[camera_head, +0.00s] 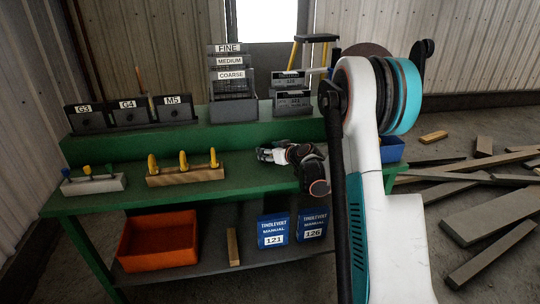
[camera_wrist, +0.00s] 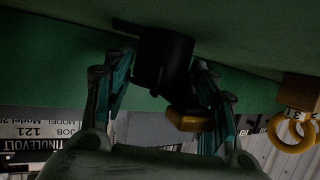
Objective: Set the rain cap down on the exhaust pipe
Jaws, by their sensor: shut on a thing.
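My gripper (camera_head: 266,156) is low over the green bench top in the head view, right of the wooden block. In the dim, inverted wrist view, my gripper (camera_wrist: 165,68) has its teal-sided fingers around a dark, rounded piece, which I take to be the rain cap (camera_wrist: 165,62). A yellow part (camera_wrist: 190,120) shows at its lower end, beside the right finger. The dark piece is seen against the green surface, and whether it touches anything there is unclear. I cannot pick out the exhaust pipe for certain in either view.
On the green bench (camera_head: 250,174) stand a wooden block with yellow rings (camera_head: 185,174) and a grey block with coloured pegs (camera_head: 94,184). Labelled bins (camera_head: 128,112) and a FINE/MEDIUM/COARSE rack (camera_head: 233,107) line the raised back. An orange bin (camera_head: 158,240) and blue manuals (camera_head: 273,231) sit below. Planks litter the right floor.

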